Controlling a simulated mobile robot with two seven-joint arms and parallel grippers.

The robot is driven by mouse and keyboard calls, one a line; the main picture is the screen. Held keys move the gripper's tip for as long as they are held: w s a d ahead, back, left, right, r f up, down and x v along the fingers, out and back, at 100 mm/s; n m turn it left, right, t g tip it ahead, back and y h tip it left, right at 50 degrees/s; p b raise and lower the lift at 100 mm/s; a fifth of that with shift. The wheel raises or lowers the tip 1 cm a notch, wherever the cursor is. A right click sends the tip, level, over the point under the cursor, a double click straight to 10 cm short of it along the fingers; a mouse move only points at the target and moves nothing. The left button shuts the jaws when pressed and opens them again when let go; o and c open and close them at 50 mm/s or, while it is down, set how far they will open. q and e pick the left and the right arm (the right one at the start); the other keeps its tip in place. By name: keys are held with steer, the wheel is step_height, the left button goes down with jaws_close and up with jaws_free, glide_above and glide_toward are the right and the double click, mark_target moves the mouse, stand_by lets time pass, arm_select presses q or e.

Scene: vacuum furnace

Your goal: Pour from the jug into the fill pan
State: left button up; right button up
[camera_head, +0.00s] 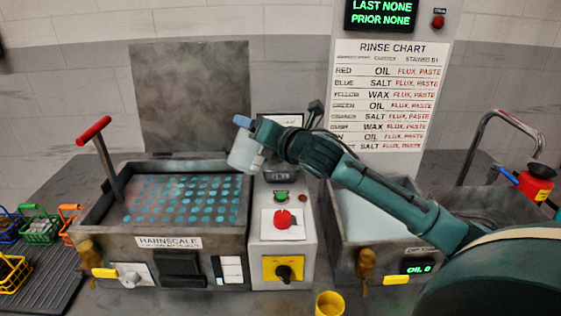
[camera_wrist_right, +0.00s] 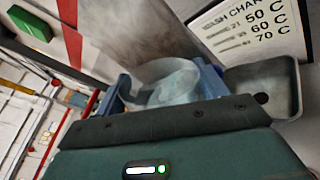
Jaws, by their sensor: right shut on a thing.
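My right gripper (camera_head: 243,138) reaches in from the right and is shut on a pale translucent jug (camera_head: 241,154). The jug looks slightly tilted and is held above the right rear part of the left tank. In the right wrist view the jug (camera_wrist_right: 172,82) sits between the two blue fingers, and something pale shows inside it. A grey pan with a dark hole, likely the fill pan (camera_wrist_right: 280,75), is to the right of the jug in that view, apart from it. My left gripper is not in view.
The left tank (camera_head: 160,243) has a perforated teal plate and a red-handled lever (camera_head: 95,131). A console with a red button (camera_head: 282,219) stands between it and the right tank (camera_head: 345,262). A yellow cup (camera_head: 329,304) is in front. Coloured baskets (camera_head: 40,228) sit left.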

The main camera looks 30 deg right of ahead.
steer(key=shift+w+d+m, duration=0.1)
steer(key=shift+d+m, duration=0.4)
steer(key=shift+m, duration=0.6)
steer(key=shift+w+d+g+y, duration=0.1)
steer(key=shift+d+g+y, duration=0.2)
steer(key=shift+d, duration=0.1)
stand_by(0.3)
steer(key=shift+d+m, duration=0.1)
steer(key=shift+m, duration=0.2)
steer(key=shift+d, duration=0.1)
steer(key=shift+w+d, duration=0.1)
steer(key=shift+d, duration=0.05)
steer(key=shift+w+d+m, duration=0.25)
steer(key=shift+d+m, duration=0.05)
steer(key=shift+d, duration=0.6)
steer(key=shift+w+d+m, duration=0.2)
steer(key=shift+d+m, duration=0.1)
steer(key=shift+d, duration=0.7)
steer(key=shift+y, duration=0.3)
